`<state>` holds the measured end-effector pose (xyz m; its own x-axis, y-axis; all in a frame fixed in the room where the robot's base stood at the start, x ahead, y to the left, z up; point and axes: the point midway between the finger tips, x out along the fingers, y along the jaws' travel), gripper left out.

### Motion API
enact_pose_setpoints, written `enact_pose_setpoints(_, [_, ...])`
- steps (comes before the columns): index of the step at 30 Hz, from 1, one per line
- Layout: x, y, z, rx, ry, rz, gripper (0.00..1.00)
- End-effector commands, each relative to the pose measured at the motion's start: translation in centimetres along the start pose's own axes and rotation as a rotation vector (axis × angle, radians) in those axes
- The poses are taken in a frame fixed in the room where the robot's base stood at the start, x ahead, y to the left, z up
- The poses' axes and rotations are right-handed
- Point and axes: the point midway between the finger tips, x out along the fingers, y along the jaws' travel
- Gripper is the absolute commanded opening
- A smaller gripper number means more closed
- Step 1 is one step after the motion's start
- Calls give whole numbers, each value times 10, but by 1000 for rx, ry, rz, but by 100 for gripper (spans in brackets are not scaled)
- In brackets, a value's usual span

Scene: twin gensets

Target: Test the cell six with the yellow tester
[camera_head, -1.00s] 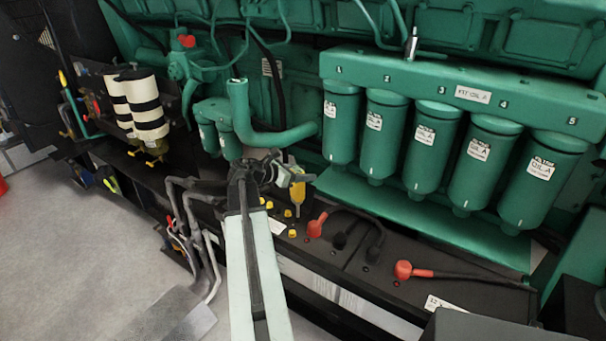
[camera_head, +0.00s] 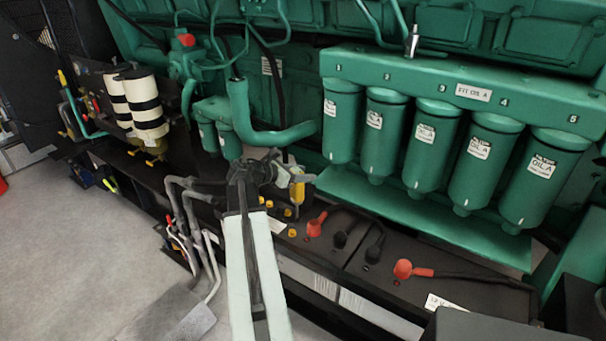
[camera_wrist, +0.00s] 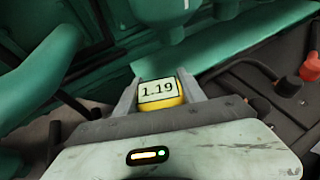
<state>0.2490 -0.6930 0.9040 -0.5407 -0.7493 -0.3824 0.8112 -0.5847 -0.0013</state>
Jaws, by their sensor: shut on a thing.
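The yellow tester (camera_head: 297,188) is upright in my gripper (camera_head: 287,176), over the black battery top. In the wrist view the tester (camera_wrist: 162,93) sits between the two fingers of my gripper (camera_wrist: 160,92), and its display reads 1.19. Its lower end is near the yellow cell caps (camera_head: 288,212) in the head view. I cannot tell which cell it is over or whether its tip is in a cell. No cell number is readable.
Red terminal covers (camera_head: 403,269) and black cables lie on the battery tops to the right. Green oil filters (camera_head: 427,147) hang behind, above a green ledge (camera_head: 420,220). A curved green pipe (camera_head: 262,135) stands close behind my gripper. Grey bent pipes (camera_head: 185,215) are at the left.

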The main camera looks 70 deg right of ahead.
Motion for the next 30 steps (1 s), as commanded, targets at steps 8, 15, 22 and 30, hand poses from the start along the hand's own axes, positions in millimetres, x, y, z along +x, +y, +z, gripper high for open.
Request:
enact_pose_setpoints(8, [1, 0, -4, 0, -1, 0, 0])
enact_pose_setpoints(15, [2, 0, -6, 0, -1, 1, 0])
enact_pose_setpoints(22, [2, 0, -6, -1, -1, 1, 0])
enact_pose_setpoints(30, [2, 0, -7, -1, 0, 1, 0])
